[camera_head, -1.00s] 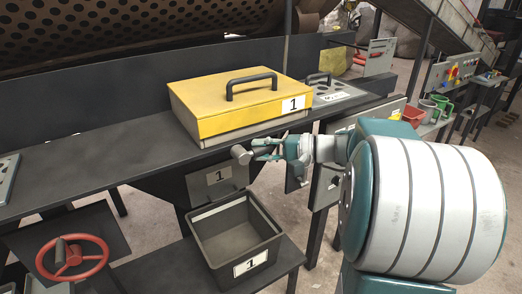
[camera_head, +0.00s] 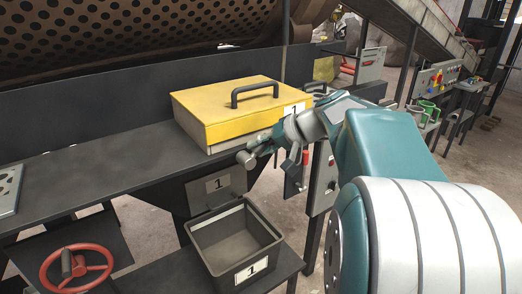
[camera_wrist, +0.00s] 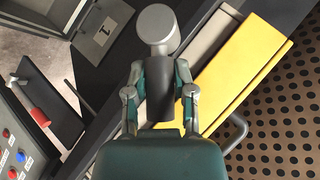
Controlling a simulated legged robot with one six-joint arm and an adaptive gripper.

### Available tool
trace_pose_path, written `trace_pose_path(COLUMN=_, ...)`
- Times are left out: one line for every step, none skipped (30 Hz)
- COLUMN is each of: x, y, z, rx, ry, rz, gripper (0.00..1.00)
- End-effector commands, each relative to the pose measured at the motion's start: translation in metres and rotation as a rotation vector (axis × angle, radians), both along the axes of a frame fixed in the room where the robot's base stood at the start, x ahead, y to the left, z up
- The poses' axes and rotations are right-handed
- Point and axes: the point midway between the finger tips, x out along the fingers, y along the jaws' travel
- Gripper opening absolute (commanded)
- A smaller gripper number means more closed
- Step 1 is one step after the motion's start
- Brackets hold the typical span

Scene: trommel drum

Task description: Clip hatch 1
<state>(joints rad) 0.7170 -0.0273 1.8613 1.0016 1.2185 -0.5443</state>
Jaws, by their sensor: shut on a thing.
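Hatch 1 is a box with a yellow lid (camera_head: 232,108), a black bar handle (camera_head: 254,90) and a label "1" (camera_head: 293,110). Its lid looks closed. My gripper (camera_head: 262,150) is at the lower front right corner of the box. In the wrist view, my gripper (camera_wrist: 157,100) is shut on a dark cylindrical grip (camera_wrist: 163,80) with a light grey round head (camera_wrist: 155,27). The head also shows in the head view (camera_head: 245,159). The yellow lid (camera_wrist: 245,70) lies to its right there. I cannot tell whether the head touches the box.
A plate labelled "1" (camera_head: 217,183) hangs below the bench (camera_head: 80,165). A dark open bin (camera_head: 222,228) stands under it, with a red handwheel (camera_head: 76,268) to the left. The perforated drum (camera_head: 130,35) is behind. A control panel (camera_head: 437,78) stands right.

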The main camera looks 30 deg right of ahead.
Motion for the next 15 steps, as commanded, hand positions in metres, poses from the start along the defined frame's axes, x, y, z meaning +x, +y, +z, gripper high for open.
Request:
trace_pose_path(x=0.001, y=0.001, z=0.005, rx=-0.052, ry=-0.009, rz=-0.002, gripper=0.00)
trace_pose_path(x=0.000, y=0.002, z=0.006, rx=-0.081, ry=-0.012, rz=-0.005, gripper=0.00)
trace_pose_path(x=0.000, y=0.003, z=0.007, rx=-0.119, ry=-0.013, rz=-0.005, gripper=0.00)
trace_pose_path(x=0.001, y=0.004, z=0.008, rx=-0.147, ry=-0.015, rz=-0.004, gripper=0.00)
trace_pose_path(x=0.001, y=0.005, z=0.009, rx=-0.176, ry=-0.017, rz=-0.005, gripper=0.00)
trace_pose_path(x=0.000, y=0.007, z=0.010, rx=-0.214, ry=-0.018, rz=-0.006, gripper=0.00)
trace_pose_path(x=0.001, y=0.008, z=0.011, rx=-0.241, ry=-0.020, rz=-0.005, gripper=0.00)
trace_pose_path(x=0.000, y=0.009, z=0.012, rx=-0.271, ry=-0.022, rz=-0.005, gripper=0.00)
trace_pose_path(x=0.000, y=0.011, z=0.013, rx=-0.309, ry=-0.023, rz=-0.005, gripper=0.00)
trace_pose_path(x=0.001, y=0.012, z=0.014, rx=-0.337, ry=-0.025, rz=-0.004, gripper=0.00)
trace_pose_path(x=0.001, y=0.013, z=0.015, rx=-0.366, ry=-0.027, rz=-0.006, gripper=0.00)
trace_pose_path(x=0.001, y=0.015, z=0.016, rx=-0.403, ry=-0.029, rz=-0.005, gripper=0.00)
trace_pose_path(x=0.001, y=0.016, z=0.017, rx=-0.431, ry=-0.030, rz=-0.006, gripper=0.00)
trace_pose_path(x=0.001, y=0.017, z=0.017, rx=-0.458, ry=-0.032, rz=-0.006, gripper=0.00)
trace_pose_path(x=0.000, y=0.018, z=0.018, rx=-0.493, ry=-0.034, rz=-0.006, gripper=0.00)
